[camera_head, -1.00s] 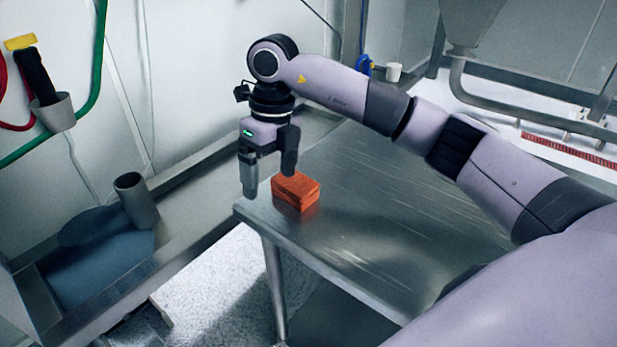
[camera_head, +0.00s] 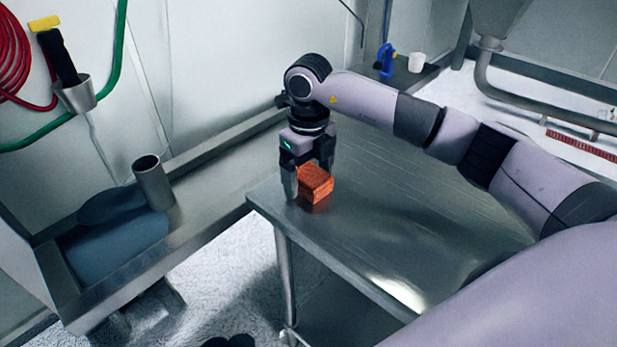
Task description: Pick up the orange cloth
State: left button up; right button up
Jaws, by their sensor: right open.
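The orange cloth (camera_head: 316,184) is a folded block lying on the metal table (camera_head: 420,230), close to its left corner. My right gripper (camera_head: 308,184) points down at the cloth. Its jaws are open, with one finger at the cloth's left side and the other at its far side. I cannot tell whether either finger touches the cloth. The fingers hide part of the cloth's left and back. My left gripper is not in view.
A sink-like trough (camera_head: 190,225) with a grey cylinder (camera_head: 154,183) and blue-grey material stands left of the table. A white cup (camera_head: 417,62) and a blue item (camera_head: 386,60) are at the back. The table right of the cloth is bare.

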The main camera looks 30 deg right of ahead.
jog(key=c, duration=1.1)
jog(key=shift+o, duration=0.2)
jog(key=shift+r, duration=0.15)
notch_tip(320, 180, up, 12)
jog(key=f, duration=0.1)
notch_tip(320, 180, up, 9)
jog(key=p, duration=0.1)
send_over(308, 172)
jog(key=shift+f, duration=0.1)
jog(key=o, duration=0.5)
jog(key=c, duration=0.4)
